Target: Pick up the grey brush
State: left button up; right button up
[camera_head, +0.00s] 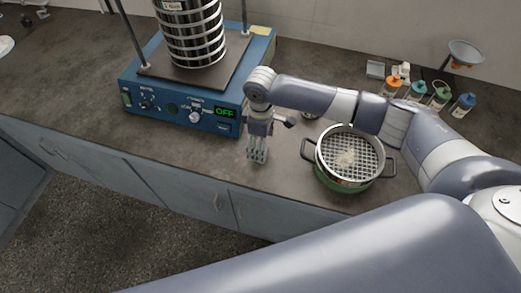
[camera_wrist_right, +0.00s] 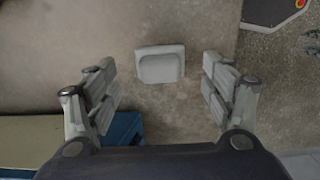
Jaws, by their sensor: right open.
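In the right wrist view, a small pale grey block with a raised rounded part (camera_wrist_right: 160,64) lies between and beyond my fingertips; it looks like the grey brush. My right gripper (camera_wrist_right: 160,85) is open around empty space, with a finger on each side of the block and no visible contact. In the head view my right gripper (camera_head: 258,152) points down over the counter in front of the blue shaker. The brush cannot be made out there and may be hidden behind the fingers. My left gripper is not in view.
The blue sieve shaker (camera_head: 183,117) with a sieve stack (camera_head: 190,35) stands behind left. A green-based pot with a sieve (camera_head: 347,160) stands right of the gripper. Several bottles (camera_head: 415,90) and a grey dish (camera_head: 375,70) stand at the back right. The counter's front edge is close.

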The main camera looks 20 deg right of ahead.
notch_tip(320, 180, down, 2)
jog(key=shift+s+f, duration=0.1)
jog(key=shift+f, duration=0.4)
jog(key=shift+c, duration=0.6)
jog(key=c, duration=1)
jog(key=shift+c, duration=0.2)
jog(key=shift+r, duration=0.5)
notch_tip(320, 180, up, 2)
jog(key=shift+r+b, duration=0.15)
jog(key=shift+b, duration=0.4)
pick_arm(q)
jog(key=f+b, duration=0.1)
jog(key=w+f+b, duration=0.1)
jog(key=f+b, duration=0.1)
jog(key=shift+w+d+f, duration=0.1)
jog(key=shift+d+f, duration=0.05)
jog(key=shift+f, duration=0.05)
pick_arm(e)
jog(key=s+a+r, duration=0.1)
jog(key=s+a, duration=0.9)
jog(key=s, duration=0.2)
jog(key=shift+s+r, duration=0.15)
jog(key=shift+r, duration=0.2)
